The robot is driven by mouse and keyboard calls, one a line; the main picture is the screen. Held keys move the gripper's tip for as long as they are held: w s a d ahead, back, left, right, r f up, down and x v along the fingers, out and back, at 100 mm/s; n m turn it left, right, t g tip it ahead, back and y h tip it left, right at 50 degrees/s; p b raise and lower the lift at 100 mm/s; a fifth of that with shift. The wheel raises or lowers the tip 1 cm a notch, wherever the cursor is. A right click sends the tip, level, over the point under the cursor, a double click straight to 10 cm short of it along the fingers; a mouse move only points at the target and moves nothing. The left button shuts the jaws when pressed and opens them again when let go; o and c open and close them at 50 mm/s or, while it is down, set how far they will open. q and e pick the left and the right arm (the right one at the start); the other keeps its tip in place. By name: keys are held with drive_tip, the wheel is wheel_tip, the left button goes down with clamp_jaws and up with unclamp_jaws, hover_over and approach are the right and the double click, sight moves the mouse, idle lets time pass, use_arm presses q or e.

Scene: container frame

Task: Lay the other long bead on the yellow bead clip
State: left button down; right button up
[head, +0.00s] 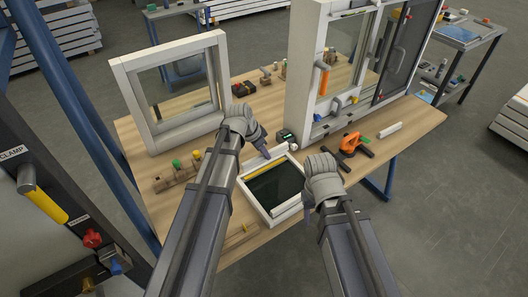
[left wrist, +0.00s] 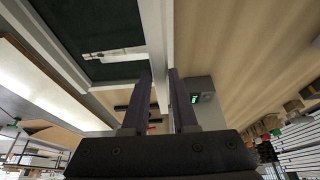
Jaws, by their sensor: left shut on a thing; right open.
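My left gripper (head: 261,146) is shut on a long white bead (left wrist: 157,50), which runs up between its fingers in the left wrist view.
A white window frame (head: 162,134) stands at the left and a larger window unit (head: 302,75) at the back. A wooden block (head: 176,177) with coloured caps is left of the frame.

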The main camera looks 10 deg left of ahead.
sight(260, 156)
use_arm(q)
drive_tip(key=shift+f+b, duration=2.05)
drive_tip(key=shift+f, duration=0.15)
drive_tip(key=shift+f+b, duration=0.6)
drive_tip(key=c, duration=0.6)
unclamp_jaws()
drive_tip(key=shift+r, duration=0.15)
drive_tip(key=p+v, duration=0.7)
drive_tip(key=shift+s+a+r, duration=0.1)
drive_tip(key=shift+s+r, duration=0.05)
drive_tip(key=shift+r, duration=0.15)
